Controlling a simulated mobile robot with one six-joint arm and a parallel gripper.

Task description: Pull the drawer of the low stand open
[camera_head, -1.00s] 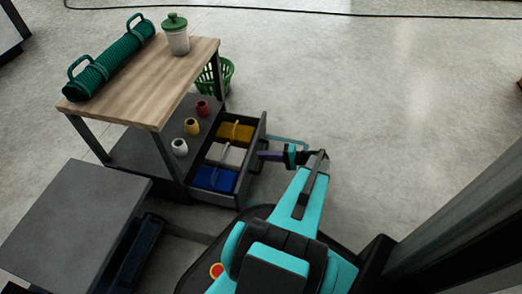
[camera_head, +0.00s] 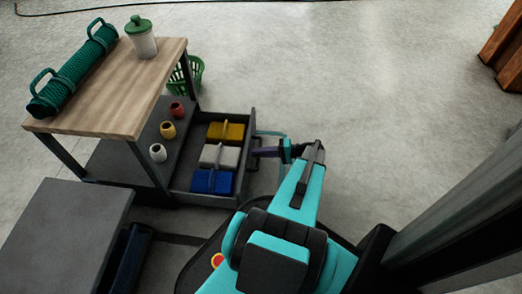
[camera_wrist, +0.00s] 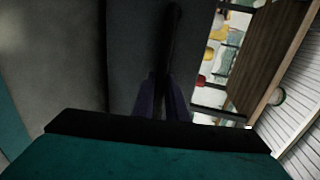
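The low stand has a pale wooden top (camera_head: 115,95) and a grey lower shelf beside its drawer. The grey drawer (camera_head: 225,115) stands well out to the right of the stand and shows its inside. It holds a yellow box (camera_head: 226,131), a pale box (camera_head: 220,155) and a blue box (camera_head: 211,181). My gripper (camera_head: 260,152) is at the drawer's front. In the wrist view its purple fingers (camera_wrist: 161,98) stand close on both sides of the dark bar handle (camera_wrist: 174,45) and look shut on it. The exact contact is in shadow.
Three small pots, one a red pot (camera_head: 177,109), are on the shelf. A green basket (camera_head: 190,75) stands behind. Floor to the right is clear; wooden crates (camera_head: 503,50) are far right.

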